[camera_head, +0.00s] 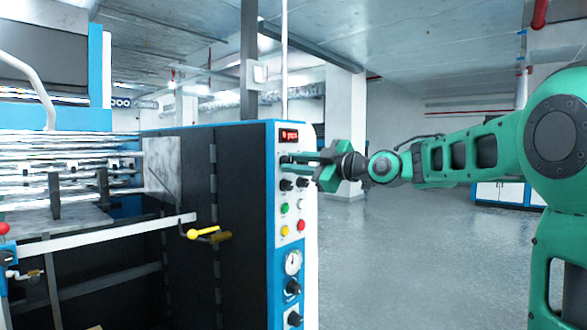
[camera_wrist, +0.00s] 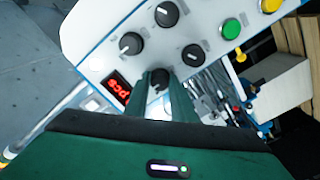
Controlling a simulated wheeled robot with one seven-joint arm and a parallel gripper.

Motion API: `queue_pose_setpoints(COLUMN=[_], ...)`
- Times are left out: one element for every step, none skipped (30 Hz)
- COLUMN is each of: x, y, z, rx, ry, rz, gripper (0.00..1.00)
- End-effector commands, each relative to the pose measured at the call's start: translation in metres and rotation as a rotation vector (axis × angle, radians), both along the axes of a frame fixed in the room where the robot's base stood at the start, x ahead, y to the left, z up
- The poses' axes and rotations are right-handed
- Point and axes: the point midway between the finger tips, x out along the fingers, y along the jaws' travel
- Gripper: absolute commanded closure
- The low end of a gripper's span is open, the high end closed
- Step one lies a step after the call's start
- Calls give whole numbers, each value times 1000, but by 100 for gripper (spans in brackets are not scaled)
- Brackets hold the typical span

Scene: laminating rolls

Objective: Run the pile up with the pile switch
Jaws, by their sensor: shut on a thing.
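The machine's white control panel (camera_head: 285,215) faces right in the head view, with a blue edge. My gripper (camera_head: 290,160) reaches it from the right, just below the red-lit display (camera_head: 289,136). In the wrist view my green fingers close on a black rotary switch (camera_wrist: 160,77) beside that display (camera_wrist: 117,87). Other black knobs (camera_wrist: 131,43) sit close by on the panel. The labels are too small to read, so I cannot tell by name which is the pile switch. The fingers partly hide the held switch.
A green button (camera_head: 285,208), a red button (camera_head: 301,225) and a gauge (camera_head: 293,262) sit lower on the panel. A yellow-handled lever (camera_head: 203,233) sticks out from the machine's dark side. The grey floor (camera_head: 400,250) to the right is open.

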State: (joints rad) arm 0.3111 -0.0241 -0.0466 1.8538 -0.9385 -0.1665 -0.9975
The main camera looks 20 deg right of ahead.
Motion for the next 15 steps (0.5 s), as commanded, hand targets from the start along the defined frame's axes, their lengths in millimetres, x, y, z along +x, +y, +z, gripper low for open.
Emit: queue_pose_setpoints(x=[0,0,0,0,0,0,0,0,0,0,0,0,0,0,0], y=[-1,-1,-1,-1,-1,-1,-1,-1,-1,-1,-1,0,-1,-1,0], z=[-2,-2,-2,-2,-2,-2,-2,-2,-2,-2,-2,-2,-2,-2,-2], rx=[-3,-4,-4,-5,-5,-5,-4,-4,-5,-5,-5,-5,-5,-4,-4], ry=[2,2,1,1,1,1,1,1,2,2,2,2,2,1,1], rz=[-1,-1,-1,-1,-1,-1,-1,-1,0,0,0,0,0,-1,-1], gripper=[100,100,100,100,100,100,100,100,100,100,100,72,65,59,59])
